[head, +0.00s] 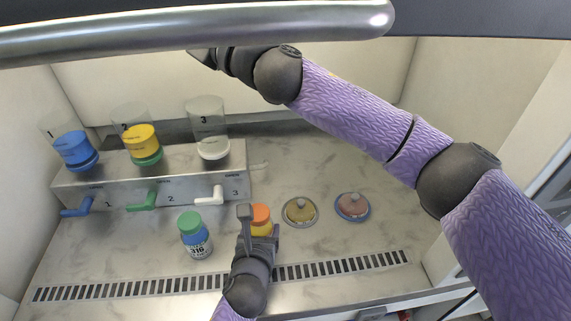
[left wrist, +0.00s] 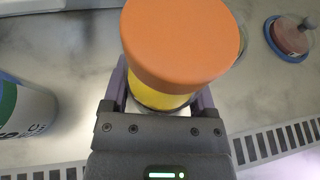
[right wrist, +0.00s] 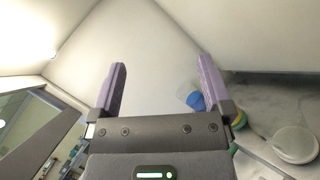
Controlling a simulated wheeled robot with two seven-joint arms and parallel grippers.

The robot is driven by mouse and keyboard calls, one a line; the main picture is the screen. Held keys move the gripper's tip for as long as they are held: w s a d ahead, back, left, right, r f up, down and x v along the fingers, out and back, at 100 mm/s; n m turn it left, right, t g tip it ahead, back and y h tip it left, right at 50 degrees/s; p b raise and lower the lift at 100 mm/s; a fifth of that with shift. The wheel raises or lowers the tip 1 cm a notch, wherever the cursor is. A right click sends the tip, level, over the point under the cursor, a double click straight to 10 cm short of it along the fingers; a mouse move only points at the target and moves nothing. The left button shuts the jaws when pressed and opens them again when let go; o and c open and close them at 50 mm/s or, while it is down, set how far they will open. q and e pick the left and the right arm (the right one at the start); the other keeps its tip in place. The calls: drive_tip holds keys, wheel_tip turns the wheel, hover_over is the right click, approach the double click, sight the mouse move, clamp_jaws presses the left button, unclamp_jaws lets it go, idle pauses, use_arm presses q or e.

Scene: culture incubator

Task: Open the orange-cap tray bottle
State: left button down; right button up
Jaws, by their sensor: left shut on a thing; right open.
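The orange-cap bottle (head: 261,222) stands on the cabinet floor, its orange cap on top of a yellow body. In the left wrist view its orange cap (left wrist: 178,40) fills the upper middle, above the yellow body (left wrist: 160,97). My left gripper (head: 249,226) is shut on the yellow body, below the cap. My right gripper (right wrist: 160,85) is open and empty, raised high near the back wall. In the head view the right arm crosses from the right, and its hand (head: 205,57) is partly hidden by the bar at the top.
A green-cap bottle (head: 195,236) stands left of the left gripper. Two lidded dishes, yellow (head: 300,211) and pink (head: 352,206), lie to the right. A dispenser block (head: 170,184) with blue, yellow and white containers stands back left. A slotted vent (head: 345,266) runs along the front.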

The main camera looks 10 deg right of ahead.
drive_tip(key=w+d+f+m+t+h, duration=0.25)
drive_tip(key=d+m+h, duration=0.3)
drive_tip(key=m, duration=0.45)
drive_tip(key=m+g+h, duration=0.5)
drive_tip(key=m+g, duration=0.6)
drive_tip(key=g, duration=0.5)
approach(259, 212)
drive_tip(key=shift+g, duration=0.25)
drive_tip(key=x, duration=0.8)
drive_tip(key=shift+w+a+f, duration=0.1)
drive_tip(key=shift+w+f, duration=0.15)
drive_tip(key=shift+f, duration=0.1)
